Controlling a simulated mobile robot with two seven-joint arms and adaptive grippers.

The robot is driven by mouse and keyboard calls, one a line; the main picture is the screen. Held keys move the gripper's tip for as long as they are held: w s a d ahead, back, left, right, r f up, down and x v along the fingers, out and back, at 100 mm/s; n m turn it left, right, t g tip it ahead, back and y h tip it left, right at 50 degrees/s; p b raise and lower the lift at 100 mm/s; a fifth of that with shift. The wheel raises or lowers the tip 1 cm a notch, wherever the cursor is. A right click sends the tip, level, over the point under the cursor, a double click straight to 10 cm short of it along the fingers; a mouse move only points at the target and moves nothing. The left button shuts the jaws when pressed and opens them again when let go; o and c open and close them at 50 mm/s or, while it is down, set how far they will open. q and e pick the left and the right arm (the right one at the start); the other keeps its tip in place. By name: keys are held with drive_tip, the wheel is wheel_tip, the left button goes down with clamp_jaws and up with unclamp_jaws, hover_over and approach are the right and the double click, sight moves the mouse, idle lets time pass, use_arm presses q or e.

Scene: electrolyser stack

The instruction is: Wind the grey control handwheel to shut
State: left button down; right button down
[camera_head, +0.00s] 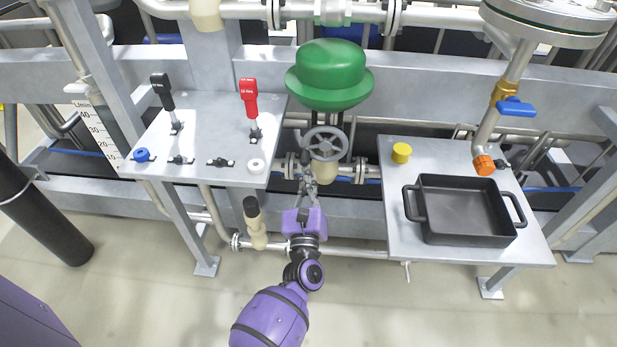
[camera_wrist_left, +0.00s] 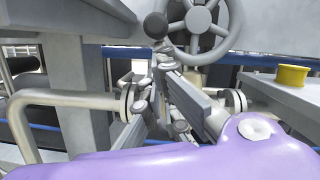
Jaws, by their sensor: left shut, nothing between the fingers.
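The grey control handwheel (camera_head: 326,144) is a spoked wheel on the pipework below a green dome-shaped actuator (camera_head: 329,74). In the left wrist view the handwheel (camera_wrist_left: 198,20) stands at the top centre, its upper part cut off by the frame edge. A dark round knob (camera_wrist_left: 156,25) shows at its left side. My purple left gripper (camera_head: 307,176) is just below and left of the wheel in the head view. Its fingers (camera_wrist_left: 164,66) are shut with nothing between them, and the tips point toward the knob. I cannot tell whether they touch it. My right gripper is not in view.
A left panel (camera_head: 205,115) carries black (camera_head: 163,92) and red levers (camera_head: 249,98). A right table (camera_head: 395,215) holds a dark tray (camera_head: 467,240) and yellow cap (camera_head: 401,153). Flanged pipes (camera_head: 360,169) run close to my left gripper. The floor in front is clear.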

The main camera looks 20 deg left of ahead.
use_arm(q)
drive_tip(key=shift+a+r+m+h, duration=0.2)
drive_tip(key=shift+a+m+h, duration=0.15)
drive_tip(key=shift+m, duration=0.35)
drive_tip(key=shift+s+r, duration=0.1)
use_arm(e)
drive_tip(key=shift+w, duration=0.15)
